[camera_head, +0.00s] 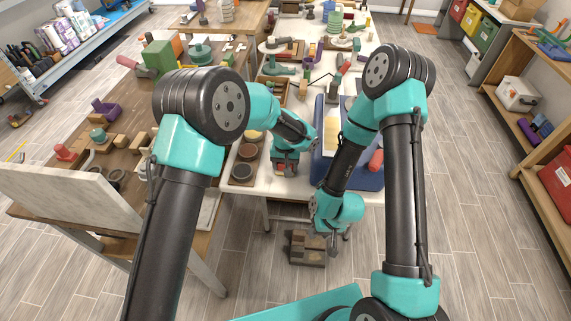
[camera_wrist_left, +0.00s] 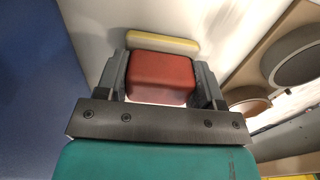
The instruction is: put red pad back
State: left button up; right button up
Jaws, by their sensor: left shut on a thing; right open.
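The red pad (camera_wrist_left: 160,78) is a rounded red block between the two grey fingers of my left gripper (camera_wrist_left: 160,84) in the left wrist view. The fingers are shut on its sides. In the head view my left gripper (camera_head: 286,168) points down at the front of the white table, with a bit of red showing at its jaws. A pale yellow pad (camera_wrist_left: 163,42) lies just beyond the red pad in the wrist view. My right gripper (camera_head: 333,238) is low in front of the table edge and small in view. Whether the red pad touches the table is hard to tell.
A wooden holder with round dark pads (camera_head: 245,152) stands left of my left gripper; round pads also show in the wrist view (camera_wrist_left: 297,54). A crate of blocks (camera_head: 306,249) sits low in front.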

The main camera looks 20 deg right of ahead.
pick_arm(q)
jog(key=shift+f, duration=0.15)
jog(key=o, duration=0.9)
notch_tip(320, 180, up, 12)
jog(key=shift+r, duration=0.2)
dwell(0.5)
